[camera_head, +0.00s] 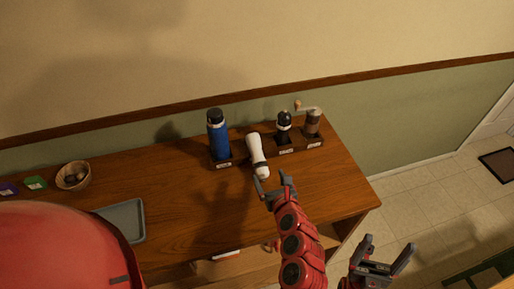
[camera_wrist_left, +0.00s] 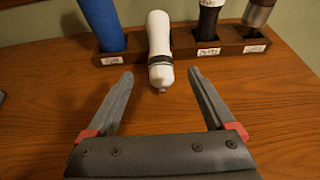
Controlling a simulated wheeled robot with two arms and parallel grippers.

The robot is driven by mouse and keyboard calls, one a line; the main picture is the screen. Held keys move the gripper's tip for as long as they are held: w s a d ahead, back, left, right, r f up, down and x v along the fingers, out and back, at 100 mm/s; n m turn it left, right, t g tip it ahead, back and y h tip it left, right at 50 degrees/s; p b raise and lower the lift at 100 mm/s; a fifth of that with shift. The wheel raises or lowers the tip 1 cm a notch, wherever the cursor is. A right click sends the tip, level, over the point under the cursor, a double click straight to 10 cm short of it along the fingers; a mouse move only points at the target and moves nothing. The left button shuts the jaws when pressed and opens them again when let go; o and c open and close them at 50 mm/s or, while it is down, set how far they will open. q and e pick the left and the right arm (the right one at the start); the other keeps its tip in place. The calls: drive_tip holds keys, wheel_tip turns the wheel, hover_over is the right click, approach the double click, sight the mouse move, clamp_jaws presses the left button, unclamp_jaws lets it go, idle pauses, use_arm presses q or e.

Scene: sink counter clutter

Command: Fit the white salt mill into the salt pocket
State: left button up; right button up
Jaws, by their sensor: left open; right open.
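The white salt mill (camera_head: 256,150) has a dark band near its lower end. It is tilted, leaning across the wooden rack (camera_head: 241,158) between the blue bottle and the black mill, its lower end toward me. The mill also shows in the left wrist view (camera_wrist_left: 159,35), ahead of the fingers. The pocket behind it is mostly hidden, and I cannot tell whether any of the mill is inside. My left gripper (camera_head: 272,178) is open and empty, just in front of the mill's near end; its fingers (camera_wrist_left: 160,75) point at it. My right gripper (camera_head: 389,243) is open and empty, off the counter's right side.
A blue bottle (camera_head: 217,138), a black mill (camera_head: 284,127) and a brown grinder with a crank (camera_head: 312,123) stand in the rack. A grey tray (camera_head: 124,217) and a basket (camera_head: 73,175) are at left. The wood in front of the rack is clear.

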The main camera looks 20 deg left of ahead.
sight(260, 160)
use_arm(q)
drive_tip(key=x, duration=0.9)
drive_tip(key=shift+w+a+r, duration=0.15)
drive_tip(key=shift+a+r, duration=0.05)
drive_tip(key=shift+a, duration=0.05)
drive_tip(key=shift+w+a+f+p, duration=0.25)
drive_tip(key=shift+w+f+p, duration=0.05)
drive_tip(key=shift+w+f, duration=0.1)
drive_tip(key=shift+w+a+r, duration=0.1)
drive_tip(key=shift+w+r, duration=0.05)
drive_tip(key=shift+w, duration=0.05)
drive_tip(key=p+x, duration=0.1)
drive_tip(key=x, duration=0.1)
drive_tip(key=r+p+x, duration=0.1)
drive_tip(key=x, duration=0.1)
drive_tip(key=shift+w+p, duration=0.25)
drive_tip(key=shift+p, duration=0.1)
drive_tip(key=shift+w+a+f, duration=0.2)
drive_tip(key=shift+a+f, duration=0.1)
drive_tip(key=shift+f, duration=0.1)
clamp_jaws()
